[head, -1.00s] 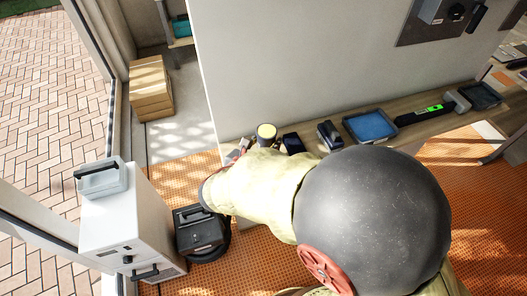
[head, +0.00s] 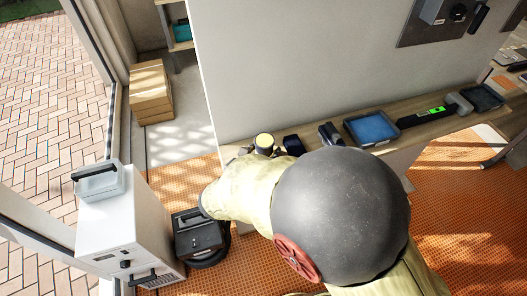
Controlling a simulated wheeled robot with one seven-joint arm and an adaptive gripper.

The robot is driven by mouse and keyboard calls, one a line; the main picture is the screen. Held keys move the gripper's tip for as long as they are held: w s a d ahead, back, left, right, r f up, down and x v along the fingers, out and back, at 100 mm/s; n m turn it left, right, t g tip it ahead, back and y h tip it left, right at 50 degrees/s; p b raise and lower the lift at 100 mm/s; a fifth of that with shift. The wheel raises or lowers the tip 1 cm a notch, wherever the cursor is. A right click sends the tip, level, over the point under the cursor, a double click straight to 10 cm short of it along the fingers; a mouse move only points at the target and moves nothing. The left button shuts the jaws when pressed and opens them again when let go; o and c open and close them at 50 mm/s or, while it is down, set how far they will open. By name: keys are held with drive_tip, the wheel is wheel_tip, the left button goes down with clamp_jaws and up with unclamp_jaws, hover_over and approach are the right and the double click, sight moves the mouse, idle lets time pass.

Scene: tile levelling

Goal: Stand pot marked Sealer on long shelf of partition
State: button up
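A pot with a pale yellow lid (head: 264,140) is upright at the left end of the partition's long wooden shelf (head: 318,150). No marking on it can be read from here. My gripper (head: 262,150) is at the pot, with small parts showing on both sides of it. My own arm covers most of the gripper and the pot's lower part, so I cannot tell whether the fingers grip it or whether its base touches the shelf.
On the shelf, right of the pot, are a dark block (head: 293,145), a grey-black item (head: 330,134), a blue tray (head: 371,128), a level with a green light (head: 434,111) and a dark tray (head: 482,97). A white cabinet (head: 120,225) and black case (head: 198,235) stand left.

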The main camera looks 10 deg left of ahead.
drive_tip(key=shift+o, duration=0.9)
drive_tip(key=shift+r, duration=0.2)
drive_tip(key=p+v, duration=0.2)
drive_tip(key=v, duration=1)
drive_tip(key=shift+f+p, duration=0.1)
drive_tip(key=shift+p, duration=0.3)
drive_tip(key=d+r+m+g+h, duration=0.2)
drive_tip(key=d+r+m+g, duration=0.15)
drive_tip(key=d+m, duration=0.6)
drive_tip(key=d+r+m+g+h, duration=0.1)
drive_tip(key=d+r+m+g, duration=0.3)
drive_tip(key=d, duration=1)
drive_tip(key=s+d+r+m+y, duration=0.6)
drive_tip(key=s+d+m, duration=0.4)
drive_tip(key=m, duration=1)
drive_tip(key=shift+s+d+r, duration=0.15)
drive_tip(key=shift+s+r, duration=0.15)
drive_tip(key=shift+r, duration=0.1)
